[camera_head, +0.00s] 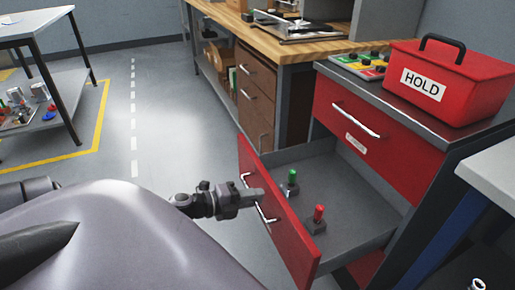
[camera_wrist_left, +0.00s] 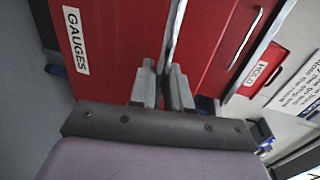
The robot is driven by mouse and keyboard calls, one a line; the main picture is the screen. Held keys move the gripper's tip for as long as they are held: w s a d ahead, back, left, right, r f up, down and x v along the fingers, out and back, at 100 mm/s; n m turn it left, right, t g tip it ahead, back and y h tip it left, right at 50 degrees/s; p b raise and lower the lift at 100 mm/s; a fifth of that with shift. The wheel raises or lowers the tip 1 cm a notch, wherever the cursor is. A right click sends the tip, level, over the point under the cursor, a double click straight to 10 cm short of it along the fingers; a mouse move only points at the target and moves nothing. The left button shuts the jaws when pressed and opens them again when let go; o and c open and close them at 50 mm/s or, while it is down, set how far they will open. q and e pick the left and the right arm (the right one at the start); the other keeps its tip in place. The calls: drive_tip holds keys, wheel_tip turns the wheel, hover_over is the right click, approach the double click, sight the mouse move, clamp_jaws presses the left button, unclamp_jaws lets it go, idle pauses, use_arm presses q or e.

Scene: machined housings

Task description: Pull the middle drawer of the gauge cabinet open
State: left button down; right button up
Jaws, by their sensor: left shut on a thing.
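The gauge cabinet (camera_head: 432,212) stands at the right in the head view, with red drawer fronts and a dark top. Its middle drawer (camera_head: 352,205) stands well out from the body, below the shut top drawer (camera_head: 375,118). The middle drawer's red front (camera_head: 290,232) carries a silver handle (camera_head: 266,214). My left gripper (camera_head: 260,196) is shut on this handle. In the left wrist view, the fingers (camera_wrist_left: 164,88) close around the bar (camera_wrist_left: 175,30), beside a GAUGES label (camera_wrist_left: 75,40). My right gripper is not in view.
Inside the drawer stand a green-topped gauge (camera_head: 291,182) and a red-topped gauge (camera_head: 317,220). A red HOLD box (camera_head: 455,80) and a tray of coloured pieces (camera_head: 362,65) sit on the cabinet. A wooden workbench (camera_head: 275,42) stands behind. Floor left of the drawer is clear.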

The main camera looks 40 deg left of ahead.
use_arm(q)
drive_tip(key=shift+a, duration=0.1)
drive_tip(key=c, duration=1.3)
unclamp_jaws()
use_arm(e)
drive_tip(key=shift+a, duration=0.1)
use_arm(q)
drive_tip(key=shift+s, duration=0.1)
drive_tip(key=p+v, duration=0.1)
drive_tip(key=v, duration=0.6)
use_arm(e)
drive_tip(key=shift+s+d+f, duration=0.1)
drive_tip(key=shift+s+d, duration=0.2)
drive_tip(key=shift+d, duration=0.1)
